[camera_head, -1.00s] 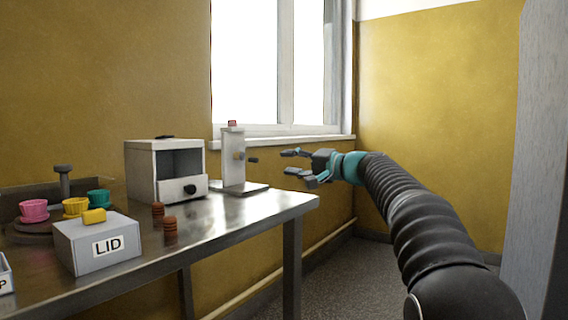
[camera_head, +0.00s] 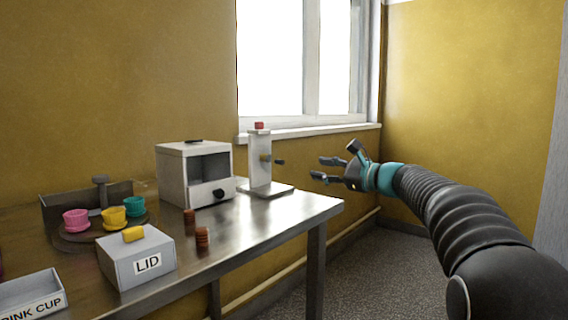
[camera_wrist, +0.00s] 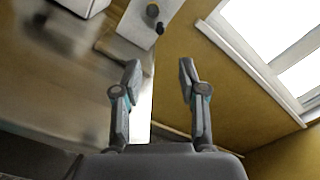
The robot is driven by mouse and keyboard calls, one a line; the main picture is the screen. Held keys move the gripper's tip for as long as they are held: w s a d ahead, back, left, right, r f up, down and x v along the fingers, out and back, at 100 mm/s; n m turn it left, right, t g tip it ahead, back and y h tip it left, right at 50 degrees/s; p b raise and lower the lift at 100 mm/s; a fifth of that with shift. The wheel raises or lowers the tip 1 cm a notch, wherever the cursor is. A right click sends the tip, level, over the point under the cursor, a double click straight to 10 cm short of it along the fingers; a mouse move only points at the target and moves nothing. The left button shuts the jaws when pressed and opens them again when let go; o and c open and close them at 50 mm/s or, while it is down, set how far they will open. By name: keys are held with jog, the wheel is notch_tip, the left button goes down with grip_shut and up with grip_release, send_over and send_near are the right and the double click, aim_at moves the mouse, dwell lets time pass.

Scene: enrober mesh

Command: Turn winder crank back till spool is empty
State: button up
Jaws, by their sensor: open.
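The winder (camera_head: 260,160) is a white upright post on a flat base at the table's far right corner, with a red piece on top. Its crank (camera_head: 279,162) is a short dark handle on the right side of the post, by a brass-coloured hub. In the wrist view the post (camera_wrist: 139,22) is at the top, with the dark crank knob (camera_wrist: 159,28) beside the round hub. My gripper (camera_head: 322,169) is open and empty, to the right of the crank and apart from it. In the wrist view its fingertips (camera_wrist: 159,72) point toward the winder. I cannot make out the spool's winding.
A white box with a dark window and black knob (camera_head: 194,173) stands left of the winder. A grey LID box (camera_head: 136,262), brown stacks (camera_head: 202,238), coloured cups (camera_head: 113,216) and a cup tray (camera_head: 34,298) are on the metal table (camera_head: 262,222). Window and wall lie behind.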

aim_at(283, 162)
jog(key=p+x, duration=0.2)
jog(key=x, duration=1.1)
jog(key=shift+w+a, duration=0.2)
jog(key=shift+a, duration=0.15)
grip_shut()
